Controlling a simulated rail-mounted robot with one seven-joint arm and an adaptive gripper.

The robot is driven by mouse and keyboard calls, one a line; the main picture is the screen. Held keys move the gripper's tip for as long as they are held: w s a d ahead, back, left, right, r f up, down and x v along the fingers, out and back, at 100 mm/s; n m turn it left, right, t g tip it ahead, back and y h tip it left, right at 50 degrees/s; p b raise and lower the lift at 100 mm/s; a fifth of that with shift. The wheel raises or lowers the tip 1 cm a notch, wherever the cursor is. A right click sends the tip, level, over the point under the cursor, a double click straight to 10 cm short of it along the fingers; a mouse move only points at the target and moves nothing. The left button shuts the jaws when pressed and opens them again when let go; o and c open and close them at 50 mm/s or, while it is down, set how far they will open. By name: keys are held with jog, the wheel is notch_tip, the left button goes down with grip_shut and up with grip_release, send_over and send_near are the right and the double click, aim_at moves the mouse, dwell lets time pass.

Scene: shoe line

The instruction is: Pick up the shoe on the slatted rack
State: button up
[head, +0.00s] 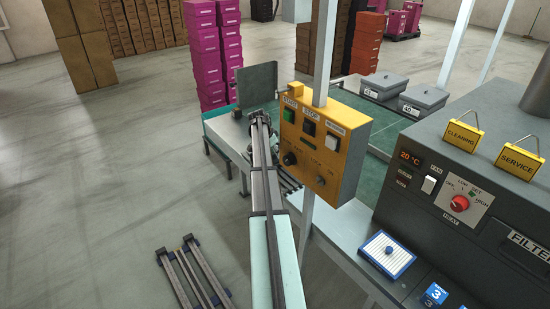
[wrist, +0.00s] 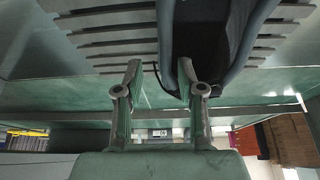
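In the wrist view the slatted rack (wrist: 100,32) shows as grey slats on both sides of a dark shoe (wrist: 210,35) with a grey-blue sole edge. The shoe runs out of the top of the picture. My gripper (wrist: 160,76) is open, with its two fingers apart and nothing held between them. The right finger overlaps the shoe's near end in the picture; the left finger is to the left of the shoe. I cannot tell whether a finger touches it. In the head view a few rack slats (head: 289,182) show beside my arm, which hides the shoe and the gripper.
A yellow control box (head: 322,150) on a post stands close to the right of my arm. A grey machine (head: 470,190) and two lidded grey bins (head: 423,98) are farther right. A slatted metal frame (head: 192,275) lies low at the left. Open floor (head: 110,170) spreads left.

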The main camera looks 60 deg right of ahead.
jog(key=shift+p+x, duration=1.45)
jog(key=shift+x, duration=1.15)
grip_shut()
